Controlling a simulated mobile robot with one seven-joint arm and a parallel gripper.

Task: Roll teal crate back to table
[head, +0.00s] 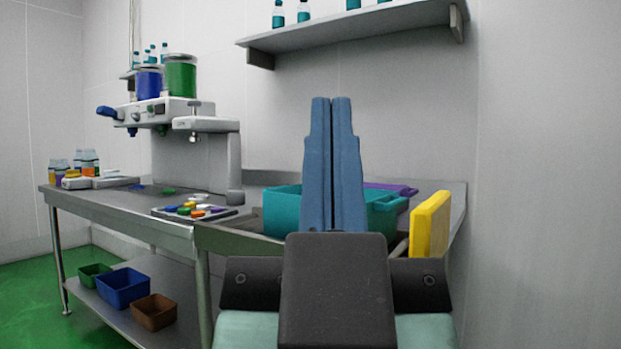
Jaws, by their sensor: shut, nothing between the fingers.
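The teal crate (281,212) is behind my gripper, at the right end of the steel counter. My gripper (331,102) stands upright in front of it, its two blue fingers pressed together and empty. The fingers and the dark gripper body hide the middle of the crate. The crate's right end, with a handle-like lip, shows to the right of the fingers. I cannot tell from this view what the crate rests on.
A purple item (391,188) shows behind the crate, and a yellow block (430,225) stands to its right. A tray of coloured pieces (190,215) and a dispensing machine (165,112) are at left. Bins (124,288) sit on the lower shelf. A wall shelf (350,30) hangs above.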

